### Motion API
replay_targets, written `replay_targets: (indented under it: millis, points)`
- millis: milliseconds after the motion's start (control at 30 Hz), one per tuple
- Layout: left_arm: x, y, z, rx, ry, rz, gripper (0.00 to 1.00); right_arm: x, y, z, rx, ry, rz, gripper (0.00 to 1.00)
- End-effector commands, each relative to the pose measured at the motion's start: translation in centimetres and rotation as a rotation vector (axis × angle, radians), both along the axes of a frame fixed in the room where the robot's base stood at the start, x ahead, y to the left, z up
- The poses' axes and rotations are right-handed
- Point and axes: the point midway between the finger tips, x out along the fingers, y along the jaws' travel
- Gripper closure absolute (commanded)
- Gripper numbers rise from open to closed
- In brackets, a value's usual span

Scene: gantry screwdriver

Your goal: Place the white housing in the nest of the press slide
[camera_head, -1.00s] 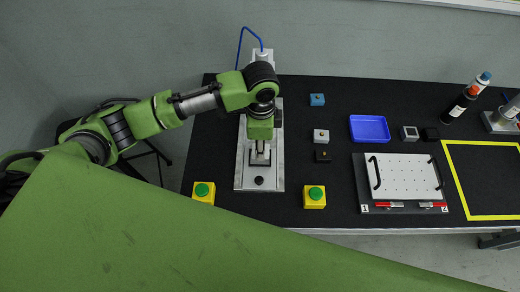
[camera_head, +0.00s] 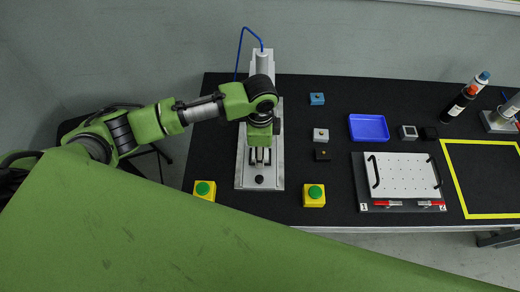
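My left gripper (camera_head: 260,157) points down over the press slide (camera_head: 243,178), a grey plate on the left part of the black table. Its two fingers look apart, with a dark gap between them. The nest is hidden under the gripper, and I cannot tell whether a part sits in it. A small white block with a brass-coloured dot (camera_head: 321,135) stands right of the press. Another small white block with a grey top (camera_head: 408,132) stands farther right. I cannot tell which, if either, is the white housing. My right gripper is not in view.
The press column (camera_head: 263,62) rises behind the gripper. Yellow boxes with green buttons stand at front left (camera_head: 204,191) and front right (camera_head: 314,196) of the press. A blue tray (camera_head: 369,128), blue block (camera_head: 317,99), black block (camera_head: 322,155) and white perforated plate (camera_head: 404,176) lie to the right.

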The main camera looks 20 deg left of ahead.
Motion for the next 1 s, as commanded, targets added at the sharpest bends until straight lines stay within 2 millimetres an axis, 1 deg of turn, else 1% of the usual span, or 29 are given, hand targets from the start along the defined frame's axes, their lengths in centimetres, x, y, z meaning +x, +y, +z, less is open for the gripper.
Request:
replay_targets:
  millis: [67, 167, 267, 500, 633, 800, 1000]
  points:
    - [0.1, 0.0, 0.3, 0.001, -0.002, 0.000, 0.56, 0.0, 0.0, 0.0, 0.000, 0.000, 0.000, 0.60]
    - [0.1, 0.0, 1.3, -0.002, -0.004, -0.001, 0.56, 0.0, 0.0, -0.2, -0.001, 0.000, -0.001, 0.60]
    - [0.1, -0.1, 3.1, -0.002, -0.005, -0.002, 0.56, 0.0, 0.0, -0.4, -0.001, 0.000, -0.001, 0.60]
    - [0.2, -0.1, 8.3, -0.002, -0.005, -0.001, 0.56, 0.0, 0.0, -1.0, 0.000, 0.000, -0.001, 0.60]
    - [0.1, -0.1, 10.5, -0.001, -0.003, -0.001, 0.56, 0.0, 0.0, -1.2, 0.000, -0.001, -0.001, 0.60]
    - [0.1, 0.0, 12.0, -0.001, 0.000, 0.000, 0.56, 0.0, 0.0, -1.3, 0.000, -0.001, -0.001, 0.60]
    - [0.1, 0.0, 12.3, -0.001, 0.000, 0.000, 0.56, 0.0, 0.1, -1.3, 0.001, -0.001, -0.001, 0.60]
